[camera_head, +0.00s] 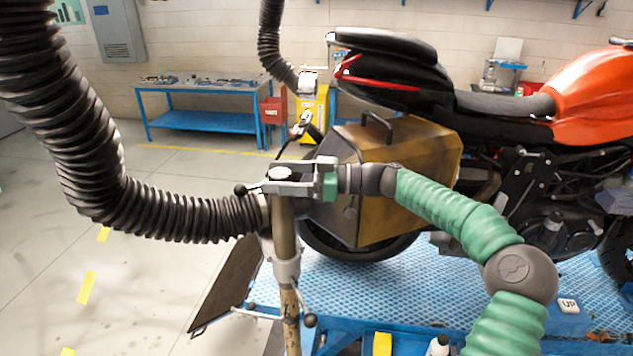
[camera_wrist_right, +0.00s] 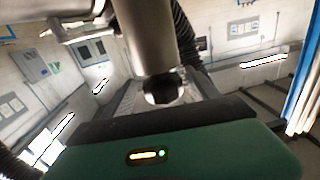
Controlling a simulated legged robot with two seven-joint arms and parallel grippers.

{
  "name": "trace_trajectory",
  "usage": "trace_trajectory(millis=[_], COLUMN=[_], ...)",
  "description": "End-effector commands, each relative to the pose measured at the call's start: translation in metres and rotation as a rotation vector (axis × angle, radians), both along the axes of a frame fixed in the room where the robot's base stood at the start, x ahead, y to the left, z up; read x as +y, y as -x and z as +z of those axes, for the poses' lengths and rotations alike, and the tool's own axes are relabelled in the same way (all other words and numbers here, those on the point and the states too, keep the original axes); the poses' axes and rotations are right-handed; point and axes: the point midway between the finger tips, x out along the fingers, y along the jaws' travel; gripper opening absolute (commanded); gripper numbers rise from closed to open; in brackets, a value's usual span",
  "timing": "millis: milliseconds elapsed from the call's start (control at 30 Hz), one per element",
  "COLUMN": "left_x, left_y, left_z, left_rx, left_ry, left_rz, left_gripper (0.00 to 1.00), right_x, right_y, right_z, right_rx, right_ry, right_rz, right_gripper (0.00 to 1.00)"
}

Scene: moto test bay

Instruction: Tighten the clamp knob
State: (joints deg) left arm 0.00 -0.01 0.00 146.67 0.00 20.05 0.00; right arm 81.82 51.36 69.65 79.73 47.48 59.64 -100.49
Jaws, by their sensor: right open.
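My right gripper (camera_head: 278,177), on a green arm from the right, is at the top of an upright stand (camera_head: 286,236). Its fingers point left and are open around the stand's top, where a pale round cap shows. A small dark ball knob (camera_head: 240,190) sticks out just left of the fingertips, beside the end of the black ribbed hose (camera_head: 175,205). Another dark knob (camera_head: 310,320) is lower on the stand. In the right wrist view, a grey tube with a dark round end (camera_wrist_right: 161,91) lies in front of the gripper body. Contact cannot be told. My left gripper is out of view.
An orange and black motorcycle (camera_head: 590,95) with a brown side case (camera_head: 410,190) stands on a blue lift (camera_head: 400,290) close behind the gripper. A blue workbench (camera_head: 200,118) is at the back. The floor at left is open.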

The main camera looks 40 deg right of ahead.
Motion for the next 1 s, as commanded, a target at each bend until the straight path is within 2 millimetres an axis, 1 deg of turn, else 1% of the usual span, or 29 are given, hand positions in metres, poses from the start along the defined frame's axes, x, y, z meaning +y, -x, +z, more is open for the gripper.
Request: trace_trajectory(millis=[33, 200, 300, 400, 500, 633, 900, 967, 1000], left_x=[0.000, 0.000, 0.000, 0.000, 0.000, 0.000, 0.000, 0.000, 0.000], left_y=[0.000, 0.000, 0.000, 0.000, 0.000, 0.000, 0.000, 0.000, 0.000], left_z=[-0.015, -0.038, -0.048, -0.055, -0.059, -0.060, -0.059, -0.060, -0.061], left_rx=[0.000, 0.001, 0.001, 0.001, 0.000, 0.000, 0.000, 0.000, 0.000], left_ry=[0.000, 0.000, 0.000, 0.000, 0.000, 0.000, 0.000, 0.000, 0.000], left_rz=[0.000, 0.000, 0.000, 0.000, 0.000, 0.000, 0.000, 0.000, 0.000], left_gripper=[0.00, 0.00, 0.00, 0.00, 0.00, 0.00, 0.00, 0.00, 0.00], right_x=[-0.013, -0.052, -0.074, -0.091, -0.102, -0.108, -0.107, -0.104, -0.099], right_y=[0.009, 0.044, 0.063, 0.079, 0.089, 0.096, 0.097, 0.095, 0.091], right_z=[-0.008, -0.010, -0.009, -0.008, -0.006, -0.004, -0.003, -0.006, -0.011], right_rx=[-0.003, -0.002, -0.002, -0.001, -0.001, 0.001, 0.001, 0.012, 0.030], right_ry=[0.003, 0.001, -0.002, -0.001, -0.004, -0.002, -0.001, -0.002, -0.002], right_rz=[-0.007, -0.007, -0.007, -0.006, -0.002, -0.001, -0.001, 0.003, 0.009], right_gripper=[0.69, 0.69, 0.69, 0.69, 0.69, 0.69, 0.69, 0.69, 0.69])
